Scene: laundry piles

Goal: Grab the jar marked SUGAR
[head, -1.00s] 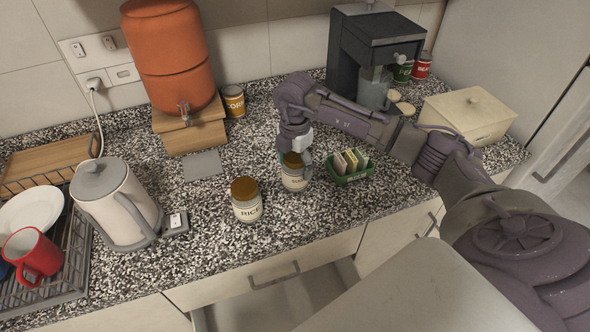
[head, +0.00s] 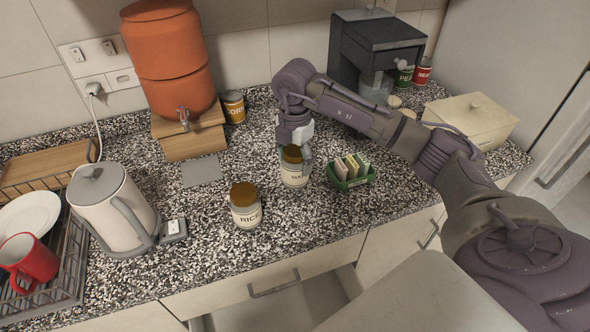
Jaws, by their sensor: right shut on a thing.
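The jar marked SUGAR (head: 294,176) is a small clear jar with a brown lid and a pale label; its lettering is too small to read surely. It stands upright on, or just above, the speckled counter, and I cannot tell which. My right gripper (head: 293,154) comes down over it from above and is shut on it around the lid, which the fingers partly hide. A similar jar marked RICE (head: 246,207) stands upright to its left, apart from the gripper. My left gripper is not in view.
A green tray of packets (head: 351,182) stands close to the right of the held jar. A kettle (head: 112,208) and dish rack (head: 70,262) are at left, an orange dispenser (head: 168,62) behind. A coffee machine (head: 371,45) and cream box (head: 471,119) stand at right.

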